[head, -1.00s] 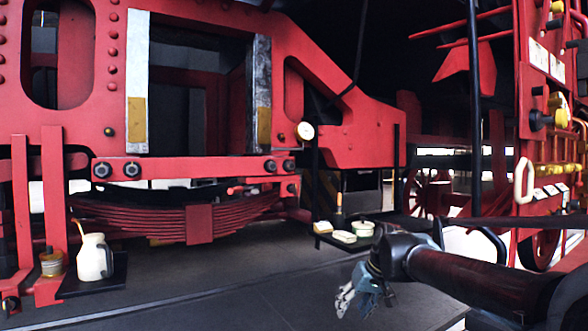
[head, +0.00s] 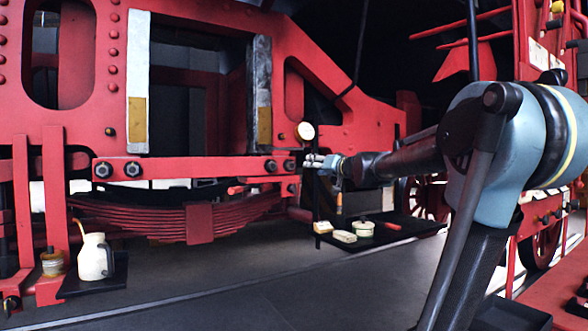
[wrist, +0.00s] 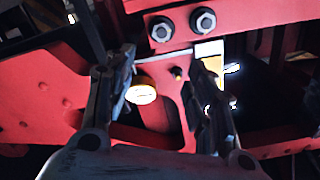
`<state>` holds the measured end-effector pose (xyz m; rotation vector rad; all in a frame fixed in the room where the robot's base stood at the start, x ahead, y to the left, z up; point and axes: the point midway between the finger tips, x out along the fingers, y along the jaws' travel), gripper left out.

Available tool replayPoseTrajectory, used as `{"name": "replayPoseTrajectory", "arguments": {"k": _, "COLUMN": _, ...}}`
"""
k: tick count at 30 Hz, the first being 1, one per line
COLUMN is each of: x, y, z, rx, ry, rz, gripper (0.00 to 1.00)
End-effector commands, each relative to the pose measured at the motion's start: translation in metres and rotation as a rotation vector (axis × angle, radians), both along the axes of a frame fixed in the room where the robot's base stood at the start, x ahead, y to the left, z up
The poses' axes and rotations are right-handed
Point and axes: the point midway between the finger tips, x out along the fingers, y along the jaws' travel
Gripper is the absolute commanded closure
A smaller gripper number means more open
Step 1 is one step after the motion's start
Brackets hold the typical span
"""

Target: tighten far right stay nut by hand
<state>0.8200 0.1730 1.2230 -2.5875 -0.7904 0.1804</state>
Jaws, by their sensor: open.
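The far right stay nut (head: 289,165) is a dark hex nut at the right end of the red horizontal bar (head: 200,170). A second nut (head: 270,166) sits just left of it. My gripper (head: 308,160) is just right of the far right nut in the head view, with its fingers pointing left. The wrist view looks turned upside down; there the far right nut (wrist: 161,30) is the left one of the pair, beside the other nut (wrist: 204,20). My gripper's two fingers (wrist: 163,72) are apart and empty, with both nuts above their tips in the picture.
A round pale gauge (head: 305,131) stands just above my gripper; it shows between the fingers in the wrist view (wrist: 141,94). A dark shelf (head: 400,228) with small tins is below my arm. A white jug (head: 94,258) stands at the far left.

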Motion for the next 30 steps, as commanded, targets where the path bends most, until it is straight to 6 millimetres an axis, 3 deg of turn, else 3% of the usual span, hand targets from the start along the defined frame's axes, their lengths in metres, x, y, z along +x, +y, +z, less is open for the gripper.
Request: {"name": "replayPoseTrajectory", "arguments": {"k": 30, "x": 0.111, "y": 0.077, "z": -0.001, "rx": -0.001, "ry": 0.002, "rz": 0.003, "gripper": 0.50}}
